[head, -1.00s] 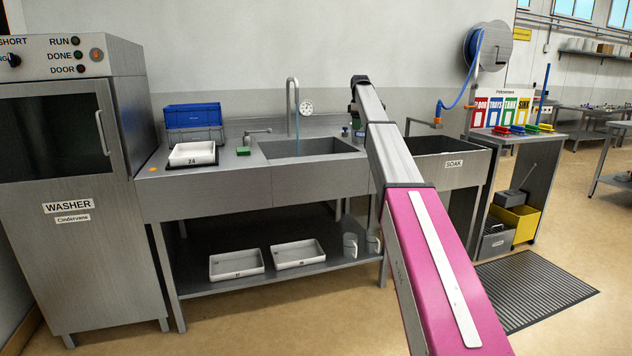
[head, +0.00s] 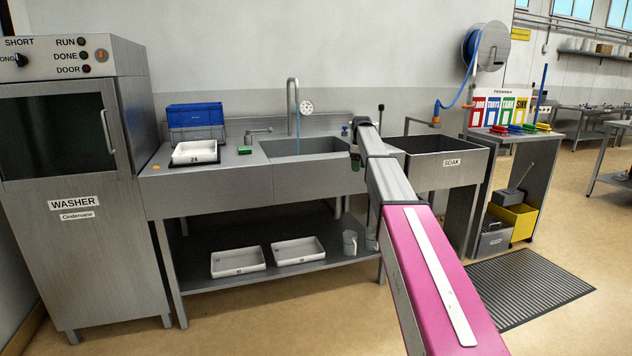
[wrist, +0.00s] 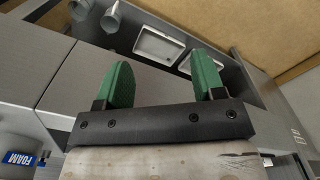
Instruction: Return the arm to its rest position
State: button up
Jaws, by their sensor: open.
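My gripper (wrist: 162,66) shows in the wrist view with its two green fingers spread apart and nothing between them. In the head view my arm, pink and grey, reaches from the lower right towards the front of the sink counter.
The sink (head: 305,147) and soak basin (head: 478,160) stand behind my arm. The washer (head: 85,220) stands at left. Floor in front is free.

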jog(key=s+f+m, duration=0.6)
jog(key=s+f, duration=1.8)
jog(key=s, duration=0.1)
jog(key=s+f+m, duration=0.2)
jog(key=s+f, duration=0.3)
jog(key=s, duration=0.6)
jog(key=s+f+m, duration=0.3)
jog(key=s+f, duration=0.2)
jog(key=s, duration=0.7)
jog(key=shift+s+f, duration=0.2)
jog(key=shift+s, duration=0.05)
jog(key=shift+d, duration=0.1)
